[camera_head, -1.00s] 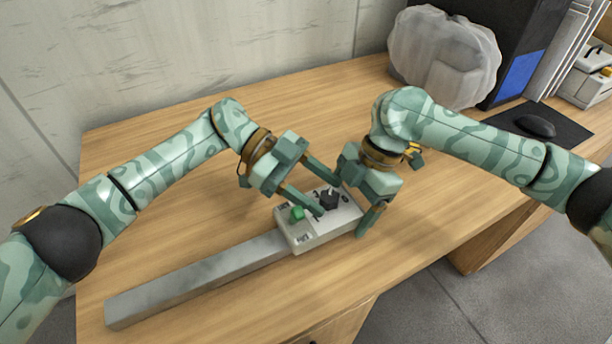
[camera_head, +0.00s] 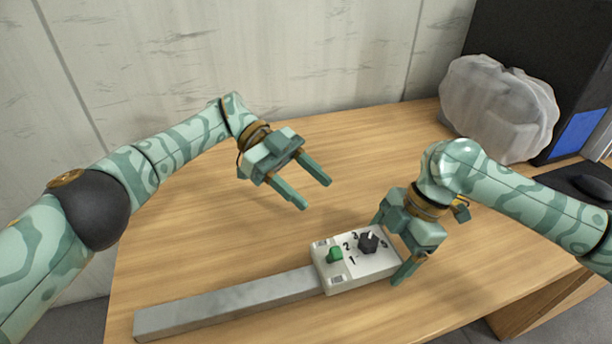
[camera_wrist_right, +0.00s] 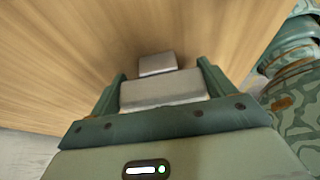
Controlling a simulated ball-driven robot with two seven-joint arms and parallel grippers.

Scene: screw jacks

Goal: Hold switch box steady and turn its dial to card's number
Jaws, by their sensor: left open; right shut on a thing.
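The white switch box (camera_head: 350,275) lies on the desk, joined to the end of a long grey bar. Its top carries a black dial (camera_head: 368,241) with numbers around it, a green knob (camera_head: 335,254) and small labels. The dial's white mark points away toward the back; the exact number is hard to read. My right gripper (camera_head: 389,248) is shut on the box's right end, a finger on each side; in the right wrist view the box (camera_wrist_right: 162,92) sits between the fingers. My left gripper (camera_head: 315,194) is open and empty, above the desk behind the box. I cannot make out a card.
The grey bar (camera_head: 225,303) runs left from the box along the desk (camera_head: 200,250). A grey bag-like lump (camera_head: 498,105), a black computer case (camera_head: 540,50) and a mouse (camera_head: 592,188) stand at the back right. The desk's middle is clear.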

